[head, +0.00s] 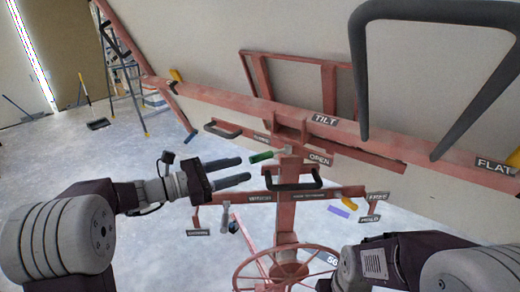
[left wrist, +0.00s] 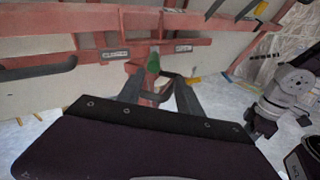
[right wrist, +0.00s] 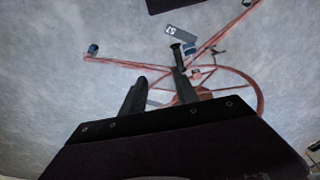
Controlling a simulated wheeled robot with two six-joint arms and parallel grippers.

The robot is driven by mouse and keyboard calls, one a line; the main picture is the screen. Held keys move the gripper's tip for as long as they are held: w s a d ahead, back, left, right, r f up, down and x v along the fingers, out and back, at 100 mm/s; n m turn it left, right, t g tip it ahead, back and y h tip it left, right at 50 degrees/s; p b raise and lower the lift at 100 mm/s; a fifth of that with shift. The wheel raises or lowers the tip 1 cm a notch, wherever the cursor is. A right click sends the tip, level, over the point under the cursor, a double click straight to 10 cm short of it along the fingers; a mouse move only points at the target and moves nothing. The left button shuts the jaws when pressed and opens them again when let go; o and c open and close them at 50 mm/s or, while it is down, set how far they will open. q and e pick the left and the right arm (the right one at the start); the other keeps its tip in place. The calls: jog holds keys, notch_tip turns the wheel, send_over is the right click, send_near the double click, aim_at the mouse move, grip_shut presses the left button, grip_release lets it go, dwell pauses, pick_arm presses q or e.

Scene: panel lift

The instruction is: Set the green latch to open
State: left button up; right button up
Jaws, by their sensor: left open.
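The green latch (head: 262,157) is a short green handle on the red frame's centre post, pointing left in the head view. An OPEN label (head: 319,159) is to its right, and another label, too small to read, is up and left. My left gripper (head: 245,169) is open and empty, its fingertips just left of the latch. In the left wrist view the green latch (left wrist: 153,62) shows ahead between the spread fingers, and I see no contact. My right gripper (right wrist: 158,67) is open and empty, facing the floor; its fingers are not seen in the head view.
A black loop handle (head: 292,180) is just below the latch. A red bar with TILT (head: 325,120) and FLAT labels crosses above, under a big pale panel (head: 230,30). A red wheel (head: 285,268) is below.

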aim_at(268, 155)
pick_arm(q)
jog(key=shift+w+d+r+t, duration=0.3)
jog(key=shift+w+d+r, duration=0.3)
jog(key=shift+w+d, duration=0.15)
jog(key=p+x, duration=0.2)
jog(key=x, duration=0.5)
jog(key=shift+w+d+f, duration=0.1)
jog(key=shift+w+d, duration=0.15)
jog(key=shift+w, duration=0.05)
jog(key=shift+a, duration=0.1)
pick_arm(e)
jog(key=shift+w+d+r, duration=0.1)
jog(key=shift+d+r, duration=0.1)
jog(key=shift+r, duration=0.3)
jog(key=shift+w+d+r, duration=0.1)
jog(key=shift+d+r, duration=0.1)
jog(key=shift+r, duration=0.3)
pick_arm(q)
grip_shut()
